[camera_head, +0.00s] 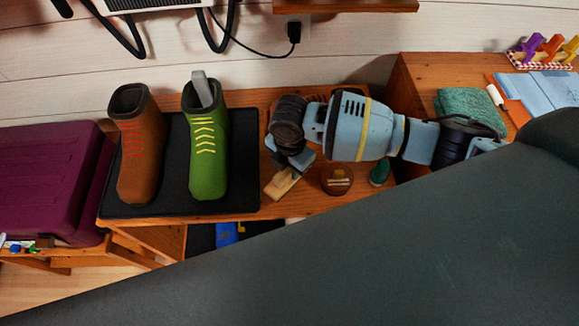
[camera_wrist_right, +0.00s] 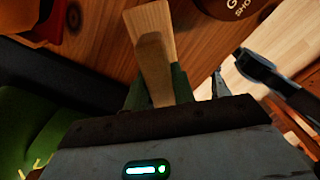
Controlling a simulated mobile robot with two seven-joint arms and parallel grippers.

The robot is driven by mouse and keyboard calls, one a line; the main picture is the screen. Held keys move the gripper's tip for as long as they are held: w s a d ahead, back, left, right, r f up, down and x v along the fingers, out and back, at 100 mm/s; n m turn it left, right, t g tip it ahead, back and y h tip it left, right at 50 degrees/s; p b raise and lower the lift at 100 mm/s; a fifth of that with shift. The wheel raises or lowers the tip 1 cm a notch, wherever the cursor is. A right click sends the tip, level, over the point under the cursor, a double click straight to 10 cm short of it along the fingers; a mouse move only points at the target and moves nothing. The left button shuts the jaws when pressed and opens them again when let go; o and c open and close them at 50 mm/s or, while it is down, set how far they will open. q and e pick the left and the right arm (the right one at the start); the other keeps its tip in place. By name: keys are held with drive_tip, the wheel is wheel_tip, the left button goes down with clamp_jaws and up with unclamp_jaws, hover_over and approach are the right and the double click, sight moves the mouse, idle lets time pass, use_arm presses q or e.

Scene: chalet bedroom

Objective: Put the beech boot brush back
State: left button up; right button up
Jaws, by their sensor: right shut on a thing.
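The brush's bristles are not clear to me. The brush seems to be over the wooden bench (camera_head: 235,220); I cannot tell whether it touches it.
A brown boot (camera_head: 139,145) and a green boot (camera_head: 207,150) stand on the black tray (camera_head: 180,205), left of the brush. A round brown tin (camera_head: 337,179) and a small green item (camera_head: 379,173) are to its right. A purple case (camera_head: 50,180) is far left.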

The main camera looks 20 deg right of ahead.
drive_tip(key=shift+f, duration=0.25)
drive_tip(key=shift+f, duration=0.15)
use_arm(q)
drive_tip(key=shift+w, duration=0.1)
use_arm(e)
drive_tip(key=o, duration=1)
drive_tip(key=shift+c, duration=0.2)
use_arm(q)
drive_tip(key=shift+w+r+p, duration=0.15)
drive_tip(key=shift+r+p, duration=0.65)
use_arm(e)
wheel_tip(320, 180, up, 12)
use_arm(q)
drive_tip(key=shift+w+r, duration=0.1)
drive_tip(key=shift+w, duration=0.2)
